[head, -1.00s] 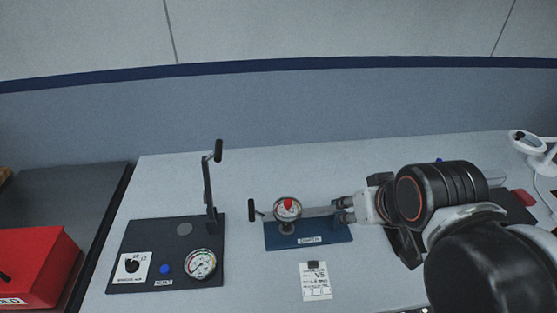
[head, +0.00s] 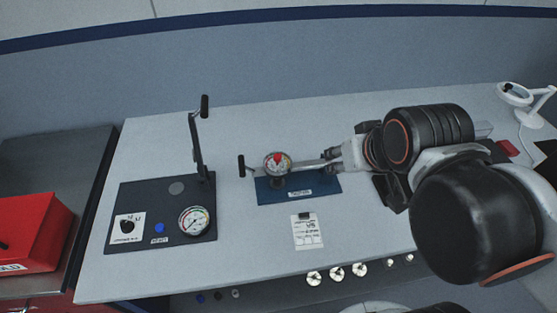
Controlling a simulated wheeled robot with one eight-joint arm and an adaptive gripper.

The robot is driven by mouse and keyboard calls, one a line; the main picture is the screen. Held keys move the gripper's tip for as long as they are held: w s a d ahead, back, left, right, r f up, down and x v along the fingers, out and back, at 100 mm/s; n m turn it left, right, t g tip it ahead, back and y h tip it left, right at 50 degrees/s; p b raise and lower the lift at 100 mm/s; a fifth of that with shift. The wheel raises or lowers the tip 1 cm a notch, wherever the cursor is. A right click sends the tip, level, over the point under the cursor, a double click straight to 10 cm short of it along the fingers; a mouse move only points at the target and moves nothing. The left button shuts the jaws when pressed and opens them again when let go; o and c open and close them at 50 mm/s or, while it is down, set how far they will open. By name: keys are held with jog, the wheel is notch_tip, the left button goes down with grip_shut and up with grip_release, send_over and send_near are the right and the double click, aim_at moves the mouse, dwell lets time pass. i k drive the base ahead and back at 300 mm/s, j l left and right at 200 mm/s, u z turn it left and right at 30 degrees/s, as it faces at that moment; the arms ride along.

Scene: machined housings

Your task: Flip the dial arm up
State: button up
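The dial arm is a grey bar (head: 306,164) lying about level over a blue base plate (head: 270,195). It carries a round dial (head: 278,163) with a red mark, and a black handle (head: 242,166) sticks out at the left. My gripper (head: 330,161) comes in from the right, with its fingertips at the right end of the bar. The fingers look to be on either side of the bar, but I cannot tell whether they grip it. My gripper partly hides the bar's right end.
A dark panel (head: 140,205) at the left bears a gauge (head: 194,221), a blue button and an upright black-handled lever (head: 197,140). A paper tag (head: 307,231) lies in front of the blue base. A red box (head: 35,230) stands far left. A white lamp-like device (head: 520,95) stands far right.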

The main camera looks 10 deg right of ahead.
aim_at(270, 168)
jog(key=k+j, duration=0.7)
jog(key=j, duration=0.2)
